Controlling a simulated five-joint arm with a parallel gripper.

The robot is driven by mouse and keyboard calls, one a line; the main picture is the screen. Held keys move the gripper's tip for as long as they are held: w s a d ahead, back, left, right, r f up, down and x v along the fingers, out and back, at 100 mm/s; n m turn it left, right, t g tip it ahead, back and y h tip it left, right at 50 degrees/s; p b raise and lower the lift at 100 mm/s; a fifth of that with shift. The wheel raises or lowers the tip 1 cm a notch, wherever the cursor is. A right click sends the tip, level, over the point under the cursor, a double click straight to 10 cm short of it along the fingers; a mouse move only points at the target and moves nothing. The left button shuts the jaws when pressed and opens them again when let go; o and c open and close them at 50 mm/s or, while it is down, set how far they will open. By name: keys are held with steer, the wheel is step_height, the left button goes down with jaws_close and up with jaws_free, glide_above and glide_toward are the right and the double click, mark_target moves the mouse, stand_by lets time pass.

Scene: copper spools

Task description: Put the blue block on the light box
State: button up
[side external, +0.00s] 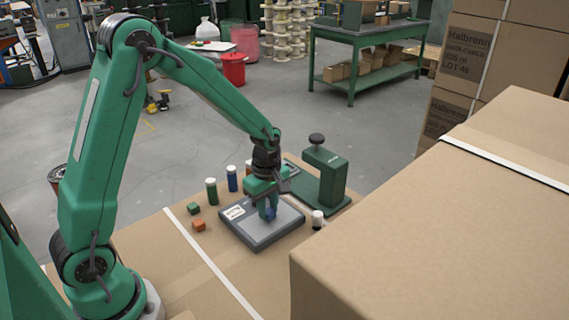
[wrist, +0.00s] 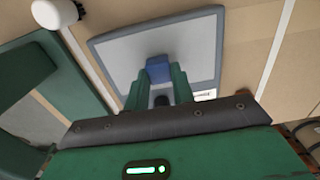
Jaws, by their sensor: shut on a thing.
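The blue block (side external: 270,213) is between the fingers of my gripper (side external: 267,207), low over the light box. The light box (side external: 282,228) is a flat grey slab with a pale top and a small white label, lying on the cardboard surface. In the wrist view, the blue block (wrist: 158,67) shows between the green fingertips of my gripper (wrist: 156,82), with the pale top of the light box (wrist: 200,48) behind it. My gripper is shut on the block. I cannot tell whether the block's underside touches the light box.
An orange block (side external: 198,225) and a green block (side external: 193,208) lie left of the light box. A green bottle (side external: 212,192) and a blue bottle (side external: 232,179) stand behind it. A green press (side external: 325,180) stands behind right. A large carton (side external: 430,230) fills the right foreground.

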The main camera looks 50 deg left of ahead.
mark_target(268, 210)
steer(key=shift+f, duration=0.25)
steer(key=shift+f, duration=0.2)
steer(key=o, duration=1)
steer(key=shift+c, duration=0.2)
steer(key=shift+r, duration=0.15)
step_height(268, 210, up, 12)
steer(key=shift+r, duration=0.15)
